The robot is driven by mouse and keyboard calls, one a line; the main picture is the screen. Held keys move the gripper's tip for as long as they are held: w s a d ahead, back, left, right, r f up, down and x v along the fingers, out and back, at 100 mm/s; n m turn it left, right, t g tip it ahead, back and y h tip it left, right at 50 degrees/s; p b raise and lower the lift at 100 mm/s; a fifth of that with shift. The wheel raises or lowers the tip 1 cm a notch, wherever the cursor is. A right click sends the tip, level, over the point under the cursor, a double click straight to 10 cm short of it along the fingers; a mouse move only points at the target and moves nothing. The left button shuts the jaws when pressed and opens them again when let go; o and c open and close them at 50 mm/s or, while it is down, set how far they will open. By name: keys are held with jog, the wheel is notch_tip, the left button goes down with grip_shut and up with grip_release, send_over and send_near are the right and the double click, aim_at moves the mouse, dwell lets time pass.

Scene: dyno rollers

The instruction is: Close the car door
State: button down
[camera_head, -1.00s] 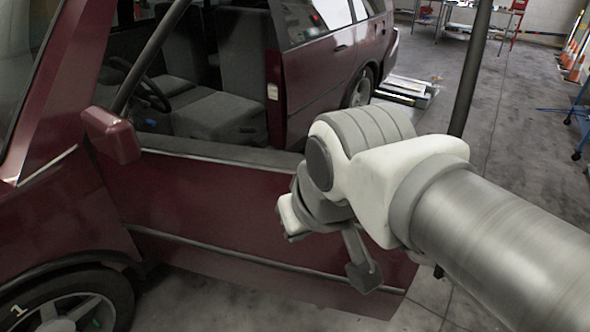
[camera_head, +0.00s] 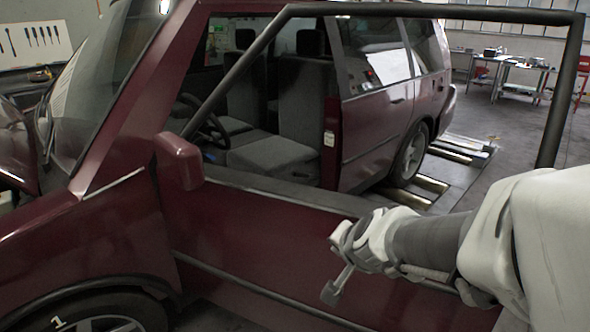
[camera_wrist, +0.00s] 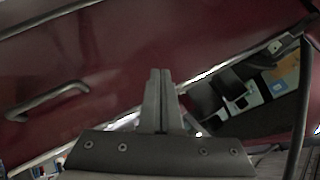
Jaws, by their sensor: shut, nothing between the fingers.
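The dark red car's front door (camera_head: 270,245) stands open, hinged on the left near the side mirror (camera_head: 179,161). Its black window frame (camera_head: 430,12) reaches toward the right, and the seats show through it. In the wrist view the red door panel (camera_wrist: 110,70) fills much of the picture, with a dark door handle (camera_wrist: 45,101) at the left. My gripper (camera_wrist: 160,74) is shut and empty, its fingers pointing toward the panel. In the head view my gripper (camera_head: 336,288) is in front of the door's lower panel; I cannot tell if it touches.
The car's rear side (camera_head: 375,125) and wheel (camera_head: 413,153) are behind the window frame. Low roller plates (camera_head: 455,150) lie on the floor beyond. Tables (camera_head: 505,68) stand at the back right. Open floor (camera_head: 480,125) shows between them and the car.

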jog(key=w+d+f+m+h+b, duration=0.2)
jog(key=d+f+m, duration=0.3)
jog(key=f, duration=0.3)
jog(key=s+d+f+m+g+h+b, duration=0.1)
jog(key=s+d+f+m+g+h, duration=0.2)
jog(key=s+d+f+m, duration=0.3)
jog(key=s+d+f+m+g+h+b, duration=0.25)
jog(key=d+f, duration=0.25)
jog(key=f, duration=0.4)
jog(key=w+d+f+b, duration=0.4)
jog(key=w+d+f, duration=0.1)
jog(key=d+f, duration=0.1)
jog(key=shift+w+d+f+g, duration=0.2)
jog(key=shift+d+g, duration=0.15)
jog(key=shift+d, duration=0.25)
jog(key=shift+d+m, duration=0.1)
jog(key=shift+m, duration=0.15)
